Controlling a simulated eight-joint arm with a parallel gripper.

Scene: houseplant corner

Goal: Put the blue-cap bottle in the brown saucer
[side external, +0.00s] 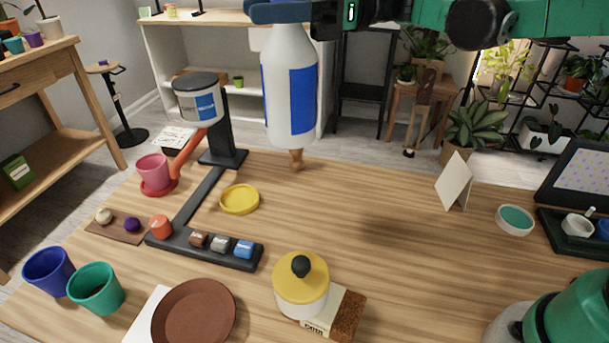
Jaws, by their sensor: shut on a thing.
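The blue-cap bottle (290,88) is white with a blue label. It hangs upright in the air above the back middle of the table, at the top of the side external view. My gripper (318,14) is shut on it near its top, where the blue cap (276,12) is partly cut off by the frame edge. The fingertips are hard to make out. The brown saucer (194,315) lies empty at the table's front left, well below and nearer the camera than the bottle. Its front edge is cut off by the frame.
A dark stand (222,135) with a labelled tub (198,97) rises behind. The table's middle right is clear.

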